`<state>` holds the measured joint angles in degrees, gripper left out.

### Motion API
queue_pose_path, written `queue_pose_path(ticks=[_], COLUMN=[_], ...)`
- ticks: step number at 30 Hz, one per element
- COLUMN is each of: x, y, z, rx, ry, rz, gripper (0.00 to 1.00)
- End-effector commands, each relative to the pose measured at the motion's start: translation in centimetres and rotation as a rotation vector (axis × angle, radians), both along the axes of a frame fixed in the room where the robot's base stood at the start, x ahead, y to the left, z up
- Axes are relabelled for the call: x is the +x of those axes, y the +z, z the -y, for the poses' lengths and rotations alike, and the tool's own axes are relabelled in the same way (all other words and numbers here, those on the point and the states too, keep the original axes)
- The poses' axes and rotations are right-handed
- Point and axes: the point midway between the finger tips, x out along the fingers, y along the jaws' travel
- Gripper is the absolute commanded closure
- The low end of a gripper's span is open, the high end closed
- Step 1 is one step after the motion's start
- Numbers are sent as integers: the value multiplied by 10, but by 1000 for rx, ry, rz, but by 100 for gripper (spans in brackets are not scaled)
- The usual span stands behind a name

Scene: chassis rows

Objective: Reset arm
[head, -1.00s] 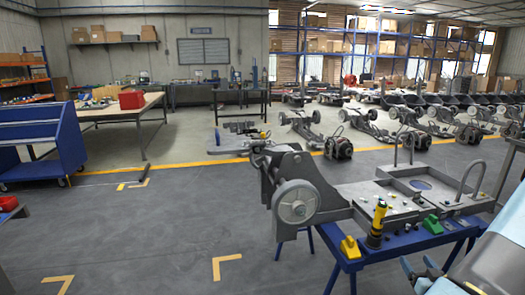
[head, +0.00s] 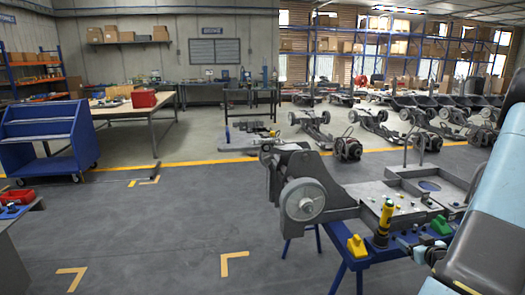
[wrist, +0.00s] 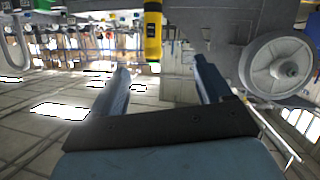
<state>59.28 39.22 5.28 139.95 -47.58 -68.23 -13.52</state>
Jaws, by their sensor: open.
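My arm (head: 482,215), light blue, rises along the right edge of the head view. In the wrist view my gripper (wrist: 162,80) is open, its two fingers wide apart with nothing between them. The yellow and black tool (wrist: 153,35) shows beyond the fingertips, apart from them; the wrist picture appears upside down. In the head view the same tool (head: 385,222) stands upright on the blue-legged stand, beside the grey chassis.
A grey chassis with a wheel (head: 303,202) rests on a blue stand (head: 345,275) close in front. A yellow block (head: 357,246) and green block (head: 441,226) lie on it. A blue cart (head: 45,138) stands left. The floor (head: 160,230) between is clear.

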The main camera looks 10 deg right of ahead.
Motion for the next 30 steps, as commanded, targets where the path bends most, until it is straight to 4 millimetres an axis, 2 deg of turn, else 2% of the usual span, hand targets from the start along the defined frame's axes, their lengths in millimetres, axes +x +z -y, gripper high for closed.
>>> queue_pose_path(ticks=[1,6,15,23,30], x=[9,27,44,41,23], y=[12,42,103,158,207], z=[-5,-18,-52,-94,-140], rx=[-23,-74,-135,-149,-126], ry=[9,5,-33,-82,-124], rz=[-30,-137,-286,-382,-451], gripper=[22,22,22,22,22])
